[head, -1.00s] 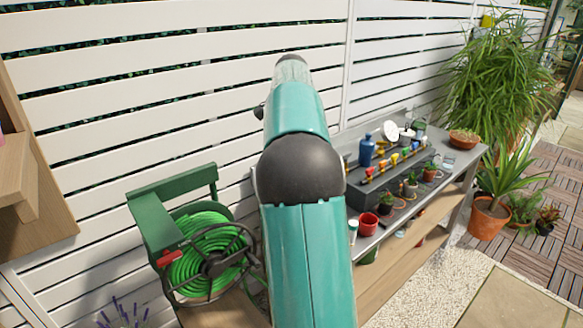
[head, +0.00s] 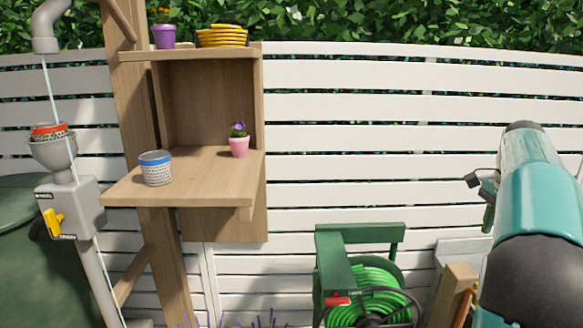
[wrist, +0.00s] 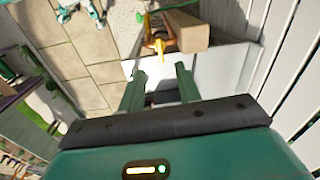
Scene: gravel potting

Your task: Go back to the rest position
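My gripper shows in the wrist view (wrist: 160,73) with its two green fingers apart and nothing between them. Past the fingertips are a grey-white surface, the end of a wooden beam (wrist: 186,31) and a yellow item (wrist: 158,44). In the head view my teal arm rises at the right edge.
A wooden shelf unit (head: 215,105) stands left of centre, holding a pink pot (head: 239,147) and a blue-rimmed pot (head: 155,169). A green hose reel (head: 365,290) is below. A grey hopper (head: 52,152) stands at left. White fencing (head: 345,130) runs behind.

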